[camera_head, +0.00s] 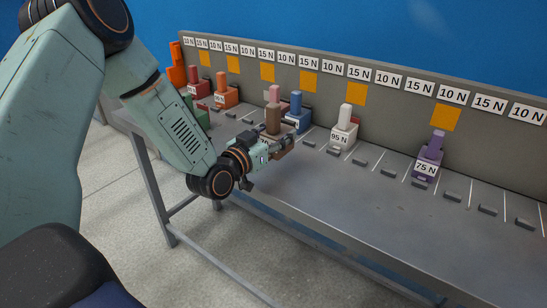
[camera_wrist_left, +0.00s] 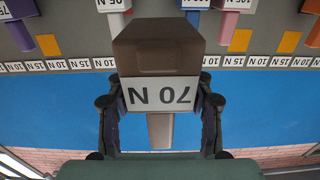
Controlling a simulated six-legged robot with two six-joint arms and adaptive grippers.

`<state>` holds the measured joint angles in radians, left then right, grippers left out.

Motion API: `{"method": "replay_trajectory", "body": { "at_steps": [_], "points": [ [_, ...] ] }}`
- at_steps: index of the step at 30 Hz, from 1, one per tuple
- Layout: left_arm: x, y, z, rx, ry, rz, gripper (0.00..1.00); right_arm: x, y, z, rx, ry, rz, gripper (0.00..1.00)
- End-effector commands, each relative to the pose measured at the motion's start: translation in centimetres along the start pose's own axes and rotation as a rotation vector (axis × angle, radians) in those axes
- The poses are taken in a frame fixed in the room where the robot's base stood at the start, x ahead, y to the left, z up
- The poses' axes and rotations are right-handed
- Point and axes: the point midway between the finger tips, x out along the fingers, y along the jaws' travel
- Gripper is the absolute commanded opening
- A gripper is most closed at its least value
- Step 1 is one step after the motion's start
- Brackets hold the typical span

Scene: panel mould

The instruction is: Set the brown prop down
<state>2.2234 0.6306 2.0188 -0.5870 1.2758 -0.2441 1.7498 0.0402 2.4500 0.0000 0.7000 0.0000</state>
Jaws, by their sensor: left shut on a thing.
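The brown prop (camera_head: 273,119) is a block with a narrower post, upright in the head view. In the left wrist view the brown prop (camera_wrist_left: 155,50) fills the middle, its white label reading 70 N upside down. My left gripper (camera_head: 268,151) is shut on it; in the wrist view the fingers of the gripper (camera_wrist_left: 162,98) press its two sides. The prop is over the grey bench (camera_head: 330,205), near the front edge; I cannot tell whether its base touches the top. My right gripper is not in view.
Blue (camera_head: 296,112), white (camera_head: 343,133) and purple (camera_head: 428,160) props stand along the bench behind and right, with a pink prop (camera_head: 274,93) close behind the brown one. Orange (camera_head: 226,95) and green props are left. White lines and small grey stops mark bays; the front right bench is clear.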

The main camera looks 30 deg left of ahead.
Motion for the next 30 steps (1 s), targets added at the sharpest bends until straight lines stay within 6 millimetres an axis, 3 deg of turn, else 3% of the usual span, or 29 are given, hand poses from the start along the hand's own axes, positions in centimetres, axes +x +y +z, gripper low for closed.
{"method": "replay_trajectory", "body": {
  "at_steps": [14, 27, 28, 30],
  "points": [
    [0.1, -0.1, 5.0, 0.002, 0.002, -0.002, 0.06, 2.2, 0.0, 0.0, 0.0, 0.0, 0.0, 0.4],
    [0.2, -0.2, 5.4, 0.001, 0.004, -0.003, 0.06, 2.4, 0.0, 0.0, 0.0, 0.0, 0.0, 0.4],
    [0.1, -0.2, 5.5, 0.001, 0.001, -0.003, 0.55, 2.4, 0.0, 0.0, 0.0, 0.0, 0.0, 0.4],
    [0.1, -0.2, 5.4, 0.001, 0.001, -0.003, 0.61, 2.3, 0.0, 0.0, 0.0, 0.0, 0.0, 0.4]
  ]
}}
